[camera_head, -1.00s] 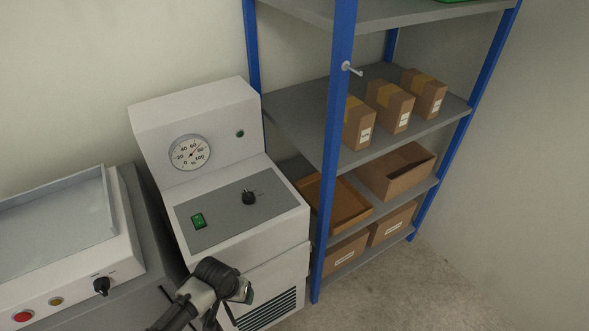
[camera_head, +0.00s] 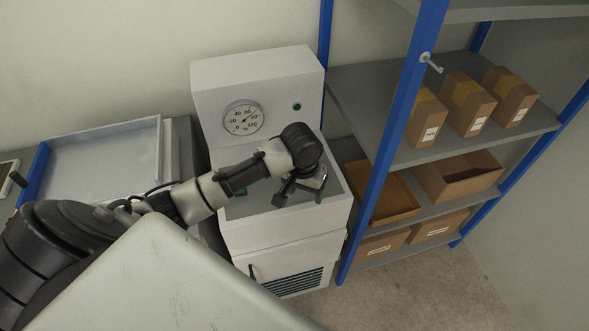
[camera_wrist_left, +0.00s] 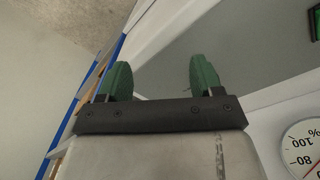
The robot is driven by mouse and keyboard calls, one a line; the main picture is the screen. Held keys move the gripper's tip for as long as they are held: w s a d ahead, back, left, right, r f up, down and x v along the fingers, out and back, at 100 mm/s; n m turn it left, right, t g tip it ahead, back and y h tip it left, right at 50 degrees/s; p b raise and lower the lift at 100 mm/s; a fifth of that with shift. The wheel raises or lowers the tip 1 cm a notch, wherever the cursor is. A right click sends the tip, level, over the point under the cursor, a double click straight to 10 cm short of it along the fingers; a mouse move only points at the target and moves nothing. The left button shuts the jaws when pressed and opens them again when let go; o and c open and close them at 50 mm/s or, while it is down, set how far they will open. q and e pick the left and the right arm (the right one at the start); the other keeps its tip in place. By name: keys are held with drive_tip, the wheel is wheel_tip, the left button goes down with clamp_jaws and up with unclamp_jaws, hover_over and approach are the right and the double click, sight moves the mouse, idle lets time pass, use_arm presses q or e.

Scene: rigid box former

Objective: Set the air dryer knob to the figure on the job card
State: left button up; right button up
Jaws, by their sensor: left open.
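The air dryer (camera_head: 258,72) is a white cabinet with a round dial gauge (camera_head: 243,118) on its upright face and a grey sloping control panel. My left gripper (camera_head: 299,193) is over the right part of that panel, open and empty. The dryer knob is hidden behind my left wrist and gripper in the head view, and I do not see it in the left wrist view. There the two green fingertips (camera_wrist_left: 161,76) stand apart over the grey panel (camera_wrist_left: 245,45), with the gauge (camera_wrist_left: 303,150) at lower right. No job card is recognisable. My right gripper is not seen.
A blue-post shelf rack (camera_head: 391,130) with cardboard boxes stands close on the dryer's right. A machine with a shallow tray (camera_head: 100,160) is on the left. Floor at lower right is clear.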

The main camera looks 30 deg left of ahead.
use_arm(q)
drive_tip(key=w+a+r+n, duration=0.1)
drive_tip(key=w+a+r, duration=0.1)
drive_tip(key=w+a+r+n, duration=0.1)
drive_tip(key=w+a+r, duration=0.1)
drive_tip(key=w+a+r+n, duration=0.1)
drive_tip(key=a+r, duration=0.1)
drive_tip(key=a, duration=0.1)
drive_tip(key=shift+w+r+g+y, duration=0.25)
drive_tip(key=shift+w+g+y, duration=0.05)
drive_tip(key=shift+w+g, duration=0.1)
drive_tip(key=shift+n, duration=0.3)
drive_tip(key=f, duration=1)
drive_tip(key=shift+w+a+f, duration=0.1)
drive_tip(key=shift+a+f, duration=0.05)
drive_tip(key=shift+a, duration=0.1)
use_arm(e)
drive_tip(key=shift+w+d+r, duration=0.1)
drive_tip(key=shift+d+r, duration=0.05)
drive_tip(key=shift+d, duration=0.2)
use_arm(q)
drive_tip(key=shift+c, duration=0.3)
